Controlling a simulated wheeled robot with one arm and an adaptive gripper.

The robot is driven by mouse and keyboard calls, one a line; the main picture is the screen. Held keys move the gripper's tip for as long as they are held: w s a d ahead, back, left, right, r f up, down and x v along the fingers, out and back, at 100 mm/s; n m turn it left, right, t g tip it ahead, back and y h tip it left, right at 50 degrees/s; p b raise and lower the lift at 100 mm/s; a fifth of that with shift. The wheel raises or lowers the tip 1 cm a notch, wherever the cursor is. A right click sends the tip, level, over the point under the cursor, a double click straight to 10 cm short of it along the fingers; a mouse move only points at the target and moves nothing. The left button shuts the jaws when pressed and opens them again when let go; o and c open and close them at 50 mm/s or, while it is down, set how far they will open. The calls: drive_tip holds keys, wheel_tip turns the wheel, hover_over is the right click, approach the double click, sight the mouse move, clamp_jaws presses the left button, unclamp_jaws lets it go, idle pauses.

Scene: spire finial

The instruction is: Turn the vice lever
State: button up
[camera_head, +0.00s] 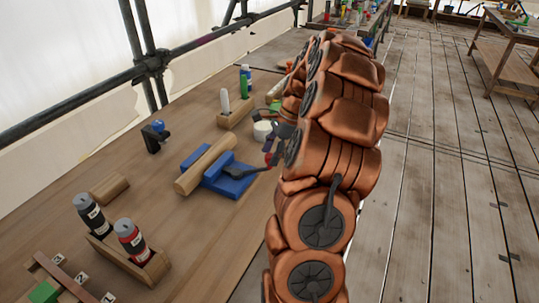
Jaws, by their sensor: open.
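A blue vice (230,183) sits on the wooden workbench, left of my copper-coloured arm. A light wooden cylinder (205,166) lies between its blue jaws. A dark vice lever (247,171) sticks out on the vice's right side, toward my arm. My gripper (272,152) is just to the right of the vice, close to the lever's end. It is open, and my arm hides part of it. I cannot tell whether it touches the lever.
A wooden holder (236,114) with bottles stands behind the vice. A small black and blue device (154,137) is at the left.

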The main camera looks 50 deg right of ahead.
drive_tip(key=shift+w+a+f, duration=0.15)
drive_tip(key=shift+a+f, duration=0.1)
drive_tip(key=shift+f, duration=0.35)
drive_tip(key=shift+c, duration=0.3)
clamp_jaws()
